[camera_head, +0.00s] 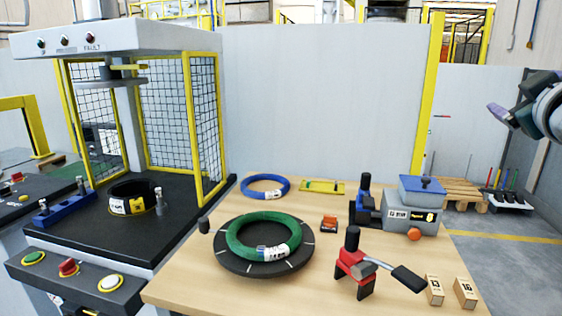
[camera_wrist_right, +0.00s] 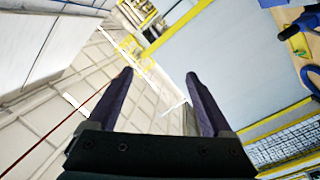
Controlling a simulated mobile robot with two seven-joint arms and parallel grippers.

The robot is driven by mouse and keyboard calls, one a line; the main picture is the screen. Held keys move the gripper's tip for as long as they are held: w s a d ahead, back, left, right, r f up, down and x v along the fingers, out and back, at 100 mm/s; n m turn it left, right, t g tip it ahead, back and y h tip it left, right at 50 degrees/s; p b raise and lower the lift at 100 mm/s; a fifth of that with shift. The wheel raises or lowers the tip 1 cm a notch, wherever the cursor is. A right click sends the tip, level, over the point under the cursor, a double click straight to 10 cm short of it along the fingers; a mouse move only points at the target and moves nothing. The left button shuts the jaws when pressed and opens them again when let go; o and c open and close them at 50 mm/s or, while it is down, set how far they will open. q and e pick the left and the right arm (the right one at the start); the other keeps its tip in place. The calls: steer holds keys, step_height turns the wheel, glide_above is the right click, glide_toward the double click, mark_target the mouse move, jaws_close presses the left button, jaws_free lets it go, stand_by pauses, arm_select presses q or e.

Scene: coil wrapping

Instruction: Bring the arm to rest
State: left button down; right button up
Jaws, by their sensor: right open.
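My right gripper (camera_head: 497,113) shows at the right edge of the head view, raised in the air to the right of the table and clear of everything on it. In the right wrist view its two dark fingers (camera_wrist_right: 160,78) stand wide apart with nothing between them. A green wrapped coil (camera_head: 264,237) lies on the round black turntable (camera_head: 240,264) on the wooden table. A blue coil (camera_head: 265,186) lies flat behind it. My left gripper is in neither view.
A red-and-black hand tool (camera_head: 354,263), two wooden blocks (camera_head: 435,290) and a grey machine (camera_head: 412,212) stand on the table's right side. A caged press (camera_head: 125,205) stands at left with a black coil in it. A pallet (camera_head: 462,193) is on the floor behind.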

steer(key=s+f+m+g+y, duration=0.1)
steer(key=s+f+m+g, duration=0.1)
steer(key=s+f+g, duration=0.6)
steer(key=s+f+m+g+y, duration=0.25)
steer(key=s+f+g, duration=0.25)
steer(key=f, duration=0.6)
steer(key=s+a+f+n+y, duration=0.2)
steer(key=s+a+f, duration=0.5)
steer(key=s+a, duration=0.55)
steer(key=s+a+r+y, duration=0.1)
steer(key=s+a, duration=0.2)
steer(key=s, duration=0.3)
steer(key=s+a+r+y, duration=0.1)
steer(key=s+a, duration=0.2)
steer(key=s, duration=0.3)
step_height(320, 180, up, 38)
steer(key=p, duration=3.8)
steer(key=shift+s, duration=0.3)
steer(key=shift+d+n, duration=0.1)
steer(key=shift+n, duration=0.15)
